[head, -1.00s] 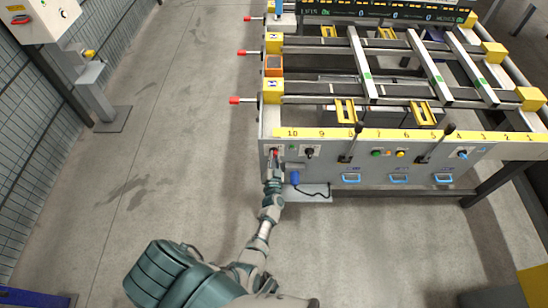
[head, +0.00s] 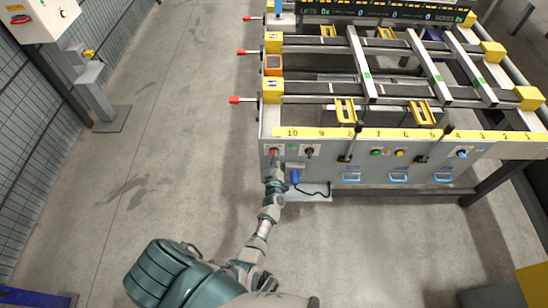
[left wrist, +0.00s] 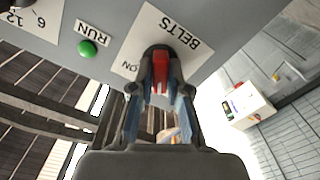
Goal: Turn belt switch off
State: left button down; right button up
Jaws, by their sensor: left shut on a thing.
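The belt switch (left wrist: 160,68) is a red handle on a dark round base, on a white plate marked BELTS. Part of an ON mark shows on the plate, left of the handle in the left wrist view. The fingers hide much of the base. In the head view the switch (head: 273,152) is a small red spot at the left end of the table's front panel. My left gripper (left wrist: 160,80) is shut on the red handle, one finger on each side. In the head view the left gripper (head: 274,170) reaches up to the panel. My right gripper is not in view.
A green RUN lamp (left wrist: 88,48) and a numbered dial (left wrist: 20,18) sit beside the switch plate. The front panel (head: 335,172) carries more knobs, levers and blue handles. A blue part (head: 295,176) is close right of the gripper. The floor (head: 170,150) to the left is clear.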

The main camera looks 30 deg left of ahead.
pick_arm(q)
jog(key=n, duration=0.1)
jog(key=f+n, duration=0.1)
jog(key=shift+s+d+n, duration=0.15)
jog(key=shift+d+n, duration=0.05)
jog(key=shift+n, duration=0.2)
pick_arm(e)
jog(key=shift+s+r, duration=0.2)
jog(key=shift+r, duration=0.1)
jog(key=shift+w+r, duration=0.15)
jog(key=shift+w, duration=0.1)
pick_arm(q)
jog(key=c, duration=1.1)
grip_release()
jog(key=shift+c, duration=0.2)
jog(key=v, duration=1.1)
jog(key=shift+s+d+r, duration=0.15)
jog(key=shift+s+r, duration=0.05)
jog(key=shift+s, duration=0.05)
